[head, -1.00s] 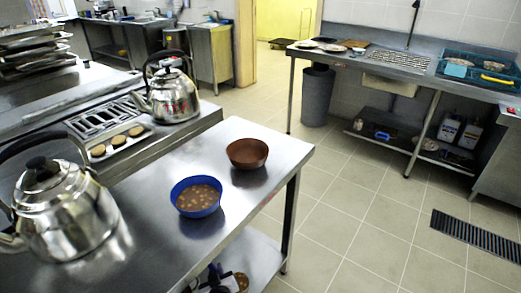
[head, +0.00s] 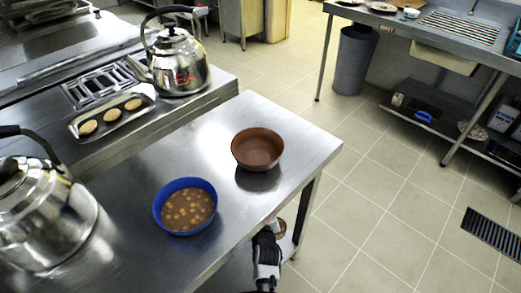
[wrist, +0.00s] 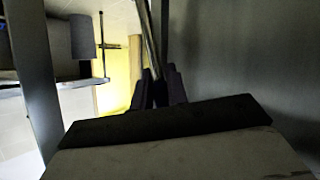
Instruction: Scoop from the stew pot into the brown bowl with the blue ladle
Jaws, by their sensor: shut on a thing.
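The stew pot (head: 163,207) is a round blue vessel of brown stew with pale chunks, on the steel table. The brown bowl (head: 257,147) stands upright behind it to the right, near the table edge, and looks empty. My gripper (head: 268,232) is low beside the table's front right edge, below and right of the stew pot. In the wrist view its dark fingers (wrist: 158,88) are close together around a thin grey rod (wrist: 150,42), which seems to be the ladle's handle. No blue ladle head can be made out in either view.
A steel kettle (head: 40,215) stands at the table's left, another kettle (head: 178,62) behind on the counter. A tray (head: 111,110) holds round brown items. Open floor (head: 375,200) lies right of the table; a grey bin (head: 356,60) stands farther back.

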